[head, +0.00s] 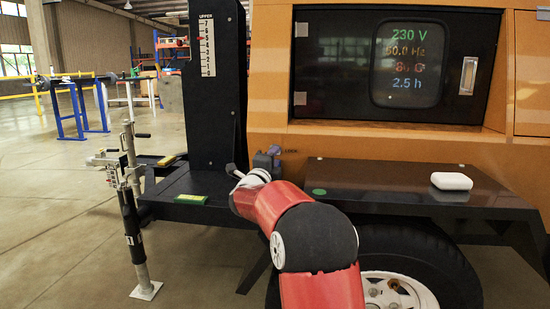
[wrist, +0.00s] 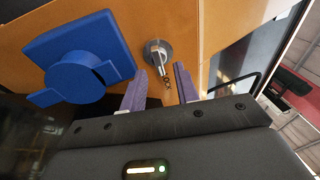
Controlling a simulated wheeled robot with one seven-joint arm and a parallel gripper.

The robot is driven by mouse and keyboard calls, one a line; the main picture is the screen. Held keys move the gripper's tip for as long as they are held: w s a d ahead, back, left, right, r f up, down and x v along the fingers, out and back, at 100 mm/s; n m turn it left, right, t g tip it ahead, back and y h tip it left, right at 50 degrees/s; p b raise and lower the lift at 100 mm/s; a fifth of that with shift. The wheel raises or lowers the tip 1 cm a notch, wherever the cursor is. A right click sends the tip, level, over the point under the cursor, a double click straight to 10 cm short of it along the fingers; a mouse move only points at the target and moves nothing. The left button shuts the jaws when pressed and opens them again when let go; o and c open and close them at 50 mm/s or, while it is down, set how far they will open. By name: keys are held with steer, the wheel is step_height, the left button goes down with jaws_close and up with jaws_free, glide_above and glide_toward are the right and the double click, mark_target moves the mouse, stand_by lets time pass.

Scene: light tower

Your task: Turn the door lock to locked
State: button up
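The door lock (wrist: 158,53) is a round silver cylinder with a small lever on the orange panel in the wrist view. The lock appears just beyond the fingertips, in line with the gap. The lock itself cannot be made out there.
A blue socket with a round cover (wrist: 75,75) is left of the lock in the wrist view. In the head view, a black fender (head: 400,180) bearing a white box (head: 451,181) is to the right. A black mast (head: 212,90) stands to the left.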

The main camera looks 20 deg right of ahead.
steer(key=v, duration=0.6)
steer(key=shift+s+a, duration=0.1)
steer(key=s+a+n+y, duration=1.25)
steer(key=a+n, duration=0.25)
steer(key=n, duration=0.2)
steer(key=s+a+f+n+g+y, duration=0.1)
steer(key=s+f+n+g, duration=0.35)
steer(key=s+f, duration=0.65)
steer(key=s+f+n+g+y, duration=0.1)
steer(key=s+f+n+g, duration=0.4)
steer(key=s, duration=1.2)
step_height(320, 180, up, 14)
steer(key=n+p, duration=0.1)
steer(key=p, duration=1.2)
steer(key=shift+a+t, duration=0.15)
steer(key=shift+t, duration=0.2)
